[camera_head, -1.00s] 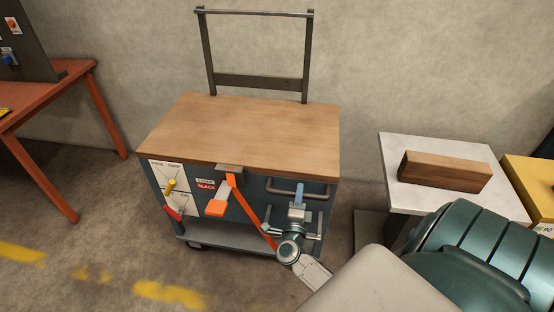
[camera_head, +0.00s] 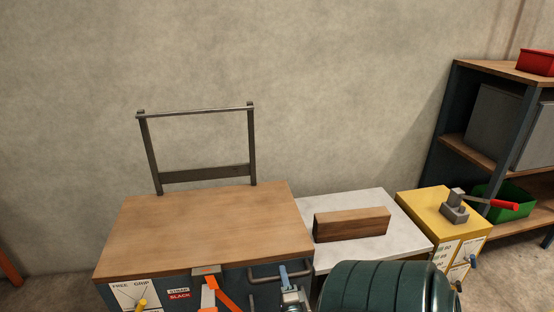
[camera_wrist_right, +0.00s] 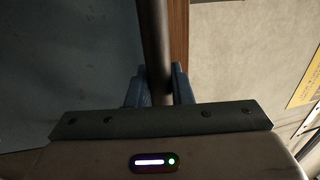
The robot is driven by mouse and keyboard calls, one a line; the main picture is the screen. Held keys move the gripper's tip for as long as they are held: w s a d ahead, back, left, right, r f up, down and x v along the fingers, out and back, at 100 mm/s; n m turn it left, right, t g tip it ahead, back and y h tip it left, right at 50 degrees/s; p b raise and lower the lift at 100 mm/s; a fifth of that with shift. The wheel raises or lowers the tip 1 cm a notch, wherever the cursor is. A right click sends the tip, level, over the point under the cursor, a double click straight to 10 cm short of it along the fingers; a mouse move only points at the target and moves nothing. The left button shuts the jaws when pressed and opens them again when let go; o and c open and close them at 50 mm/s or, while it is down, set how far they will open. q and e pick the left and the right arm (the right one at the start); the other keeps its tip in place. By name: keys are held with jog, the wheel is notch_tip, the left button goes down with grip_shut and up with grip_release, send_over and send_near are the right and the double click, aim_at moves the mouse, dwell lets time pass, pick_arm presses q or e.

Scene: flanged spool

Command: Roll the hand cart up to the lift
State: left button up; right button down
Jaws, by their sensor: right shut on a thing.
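The hand cart (camera_head: 205,230) has a wooden top, a dark upright frame (camera_head: 205,173) at its back and a blue-grey front. A grey bar handle (camera_head: 264,277) is on its front right. My right gripper (camera_head: 285,280) is at this handle; in the right wrist view its fingers (camera_wrist_right: 160,78) are shut around the dark bar (camera_wrist_right: 155,40). A white-topped stand (camera_head: 365,253), perhaps the lift, is directly right of the cart. Their edges meet in the picture; I cannot tell whether they touch. My left gripper is not in view.
A wooden block (camera_head: 352,224) lies on the white top. A yellow cabinet (camera_head: 425,214) with a red-handled lever (camera_head: 490,203) stands to its right. A shelf (camera_head: 470,115) is at the far right. The wall (camera_head: 330,80) is close behind.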

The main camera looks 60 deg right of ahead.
jog(key=shift+s+d, duration=0.1)
jog(key=c, duration=1.5)
grip_release()
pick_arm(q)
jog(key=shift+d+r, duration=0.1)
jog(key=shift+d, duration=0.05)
pick_arm(e)
jog(key=shift+o, duration=0.9)
jog(key=shift+s+d, duration=0.1)
jog(key=shift+s, duration=0.05)
jog(key=shift+s+a+f, duration=0.15)
jog(key=shift+a, duration=0.2)
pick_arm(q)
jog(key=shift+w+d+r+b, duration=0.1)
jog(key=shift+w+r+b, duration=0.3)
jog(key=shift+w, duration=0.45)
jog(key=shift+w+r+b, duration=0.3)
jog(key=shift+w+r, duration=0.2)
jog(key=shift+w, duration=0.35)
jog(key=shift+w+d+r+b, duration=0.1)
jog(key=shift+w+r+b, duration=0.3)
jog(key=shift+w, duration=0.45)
pick_arm(e)
jog(key=v, duration=1)
